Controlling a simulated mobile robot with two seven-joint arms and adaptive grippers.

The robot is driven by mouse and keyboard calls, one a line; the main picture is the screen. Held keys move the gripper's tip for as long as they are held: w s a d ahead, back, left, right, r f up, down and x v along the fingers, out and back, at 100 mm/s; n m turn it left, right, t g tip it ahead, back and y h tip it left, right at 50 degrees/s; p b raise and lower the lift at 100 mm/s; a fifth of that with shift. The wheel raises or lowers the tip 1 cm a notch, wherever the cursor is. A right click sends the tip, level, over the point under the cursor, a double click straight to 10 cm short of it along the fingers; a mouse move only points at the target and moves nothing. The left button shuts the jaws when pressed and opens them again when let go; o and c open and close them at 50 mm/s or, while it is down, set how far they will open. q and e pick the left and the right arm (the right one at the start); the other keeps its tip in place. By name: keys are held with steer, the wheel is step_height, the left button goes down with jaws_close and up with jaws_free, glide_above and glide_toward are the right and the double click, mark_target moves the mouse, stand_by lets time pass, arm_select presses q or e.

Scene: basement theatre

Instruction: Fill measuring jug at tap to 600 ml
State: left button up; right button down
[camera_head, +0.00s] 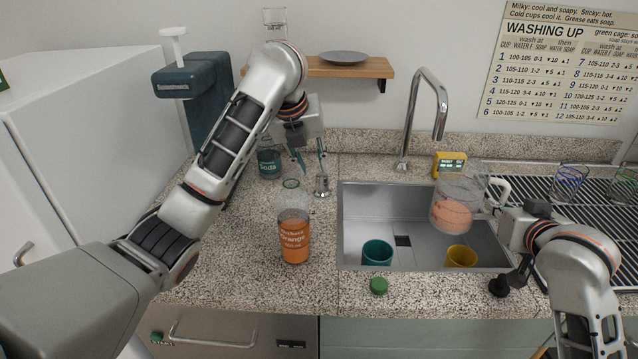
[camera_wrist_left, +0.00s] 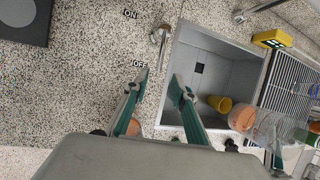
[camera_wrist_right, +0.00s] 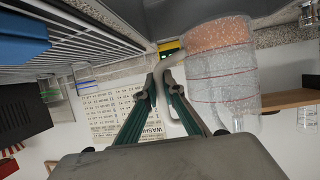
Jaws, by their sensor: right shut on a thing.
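The clear measuring jug (camera_head: 451,190) has red marks and orange-pink liquid in its lower part. It hangs upright over the sink (camera_head: 408,245). My right gripper (camera_wrist_right: 160,88) is shut on its white handle (camera_wrist_right: 176,95). The jug is below the tap spout (camera_head: 439,130); I cannot tell if it is directly under it. No stream of water shows. The tap lever (camera_head: 322,183) stands on the counter left of the sink, between ON and OFF labels in the left wrist view (camera_wrist_left: 160,36). My left gripper (camera_head: 308,160) is open and empty near the lever.
A teal cup (camera_head: 377,254) and a yellow cup (camera_head: 459,256) are in the sink. A green cap (camera_head: 379,286) lies in front. A yellow display (camera_head: 449,164) stands behind; a rack (camera_head: 590,205) is right.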

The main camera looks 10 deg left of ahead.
mark_target(320, 186)
arm_select(q)
steer(key=x, duration=0.9)
steer(key=shift+r, duration=0.1)
jaws_close()
